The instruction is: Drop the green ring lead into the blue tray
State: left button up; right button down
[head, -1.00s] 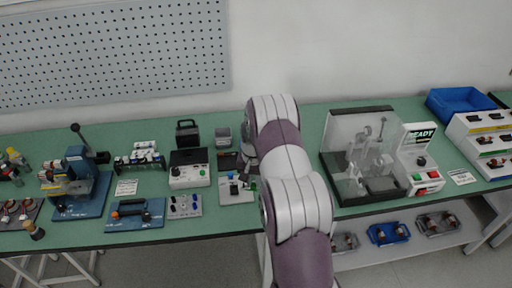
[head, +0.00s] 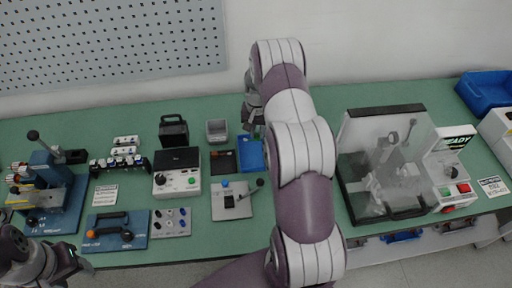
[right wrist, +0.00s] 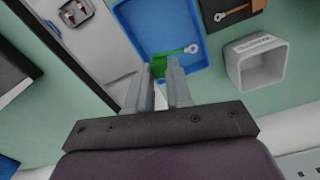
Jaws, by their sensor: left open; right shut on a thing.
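My right gripper (right wrist: 160,78) is shut on the green ring lead (right wrist: 175,54). The lead's green body sits between the fingertips and its metal ring end points to the upper right. Behind it in the right wrist view is a shallow blue tray (right wrist: 130,22); the gap between lead and tray is hard to judge. In the head view the blue tray (head: 243,168) lies mid-bench, partly hidden by my right arm. My right gripper (head: 256,126) is at its back edge there, and the lead cannot be made out. My left gripper (head: 82,264) is open and empty at lower left.
A small grey bin (head: 217,131) and a dark tray (head: 222,161) stand left of the blue tray. A grey lever fixture (head: 230,205) is in front. A clear-lidded test box (head: 385,165) stands to the right. Another blue bin (head: 484,92) is at far right.

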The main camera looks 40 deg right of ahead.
jog(key=b, duration=0.3)
send_over(258, 150)
jog(key=f, duration=0.5)
jog(key=shift+s+a, duration=0.15)
jog(key=shift+a, duration=0.05)
jog(key=shift+d+f, duration=0.15)
jog(key=shift+f, duration=0.1)
jog(key=shift+r, duration=0.25)
jog(key=c, duration=1.4)
grip_release()
jog(key=shift+s+a+r, duration=0.1)
jog(key=shift+s+a, duration=0.05)
jog(key=shift+a, duration=0.1)
jog(key=o, duration=0.5)
jog(key=shift+c, duration=0.2)
jog(key=shift+d, duration=0.1)
notch_tip(258, 150, up, 12)
jog(key=shift+r+b, duration=0.2)
jog(key=shift+b, duration=0.65)
